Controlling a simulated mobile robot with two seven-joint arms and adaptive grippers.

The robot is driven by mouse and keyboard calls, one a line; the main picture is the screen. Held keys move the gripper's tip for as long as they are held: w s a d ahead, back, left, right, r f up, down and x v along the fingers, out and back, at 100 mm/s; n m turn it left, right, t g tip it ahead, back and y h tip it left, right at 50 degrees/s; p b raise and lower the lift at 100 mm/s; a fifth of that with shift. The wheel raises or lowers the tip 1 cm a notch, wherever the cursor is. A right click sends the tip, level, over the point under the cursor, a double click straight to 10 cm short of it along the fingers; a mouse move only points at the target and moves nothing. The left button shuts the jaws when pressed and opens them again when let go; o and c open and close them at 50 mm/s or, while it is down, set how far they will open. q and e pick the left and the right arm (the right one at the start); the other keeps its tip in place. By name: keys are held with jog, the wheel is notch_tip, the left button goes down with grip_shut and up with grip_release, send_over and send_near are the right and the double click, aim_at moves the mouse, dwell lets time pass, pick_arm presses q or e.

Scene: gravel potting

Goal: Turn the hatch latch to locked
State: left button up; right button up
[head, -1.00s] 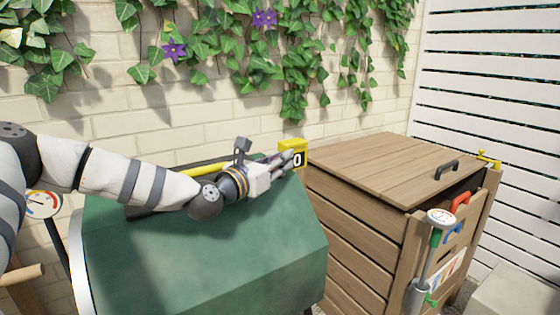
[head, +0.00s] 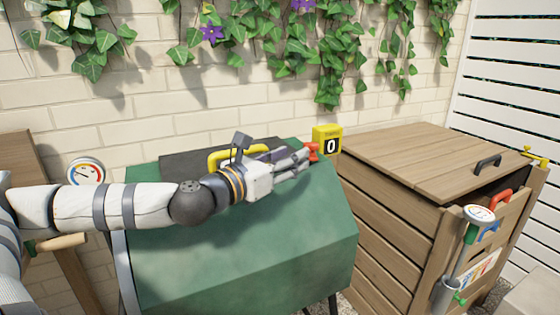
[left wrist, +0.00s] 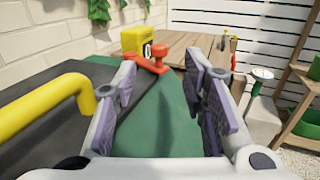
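The hatch latch is a small red part (left wrist: 151,60) with a round knob, on top of the green drum (head: 250,260) in front of a yellow counter box. It also shows in the head view (head: 313,151), just beyond my left fingertips. My left gripper (head: 300,158) reaches over the drum from the left. In the left wrist view my gripper (left wrist: 172,85) is open and empty, with the latch ahead between and beyond its fingers, seemingly apart from them. The dark hatch (left wrist: 50,110) has a yellow handle (left wrist: 45,105). My right gripper is not in view.
The yellow counter box (head: 327,140) reads 0. A wooden bin (head: 400,200) with a slatted lid stands right of the drum. A dial gauge (head: 86,172) is at the drum's left. A brick wall with ivy is behind.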

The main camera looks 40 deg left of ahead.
pick_arm(q)
jog(key=shift+s+a, duration=0.1)
jog(key=shift+s, duration=1.25)
